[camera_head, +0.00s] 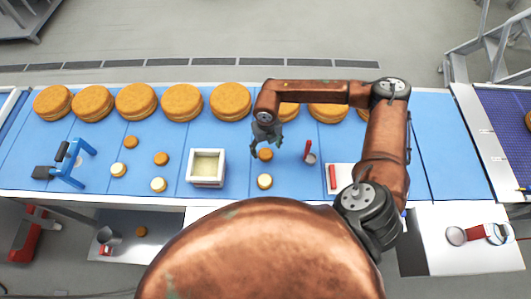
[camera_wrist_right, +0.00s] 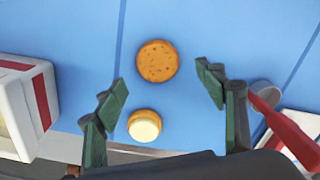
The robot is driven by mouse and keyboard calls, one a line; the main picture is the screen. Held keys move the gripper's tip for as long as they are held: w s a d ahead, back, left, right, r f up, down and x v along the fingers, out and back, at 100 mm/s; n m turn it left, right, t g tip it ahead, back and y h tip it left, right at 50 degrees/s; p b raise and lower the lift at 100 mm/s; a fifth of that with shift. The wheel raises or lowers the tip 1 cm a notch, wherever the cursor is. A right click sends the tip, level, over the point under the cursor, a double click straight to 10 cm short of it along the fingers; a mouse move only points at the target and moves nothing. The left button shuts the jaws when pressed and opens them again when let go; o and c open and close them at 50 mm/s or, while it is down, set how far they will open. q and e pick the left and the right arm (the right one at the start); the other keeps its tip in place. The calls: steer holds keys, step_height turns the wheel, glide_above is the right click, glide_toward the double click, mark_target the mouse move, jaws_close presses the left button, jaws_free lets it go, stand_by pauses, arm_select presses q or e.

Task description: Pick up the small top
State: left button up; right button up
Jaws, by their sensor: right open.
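A small brown top (camera_head: 265,154), a plain round disc, lies flat on the blue belt; in the right wrist view (camera_wrist_right: 157,61) it shows whole, just beyond the fingertips and between their lines. My right gripper (camera_head: 266,139) is open and empty above it, with its two fingers (camera_wrist_right: 161,78) spread wide. A small cream-covered round (camera_head: 264,181) lies nearer my body; it shows between the fingers in the wrist view (camera_wrist_right: 144,126). Other small brown rounds (camera_head: 161,158) lie further left. My left gripper is not in view.
A white box with pale filling (camera_head: 207,167) stands left of the top. A red-handled tool (camera_head: 308,151) stands to its right, beside a white board (camera_head: 340,178) with a red item. Large brown rounds (camera_head: 183,102) line the back. A blue stand (camera_head: 72,164) is at far left.

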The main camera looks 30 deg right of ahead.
mark_target(265, 153)
steer(key=f, duration=0.1)
steer(key=w+f, duration=0.1)
steer(key=f, duration=0.1)
steer(key=shift+s+f, duration=0.35)
steer(key=shift+f, duration=0.15)
steer(key=shift+w+f, duration=0.1)
steer(key=shift+w, duration=0.1)
steer(key=shift+c, duration=0.6)
steer(key=shift+s, duration=0.1)
steer(key=c, duration=0.6)
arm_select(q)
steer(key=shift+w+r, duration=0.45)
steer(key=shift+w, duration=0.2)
arm_select(e)
steer(key=shift+c, duration=0.8)
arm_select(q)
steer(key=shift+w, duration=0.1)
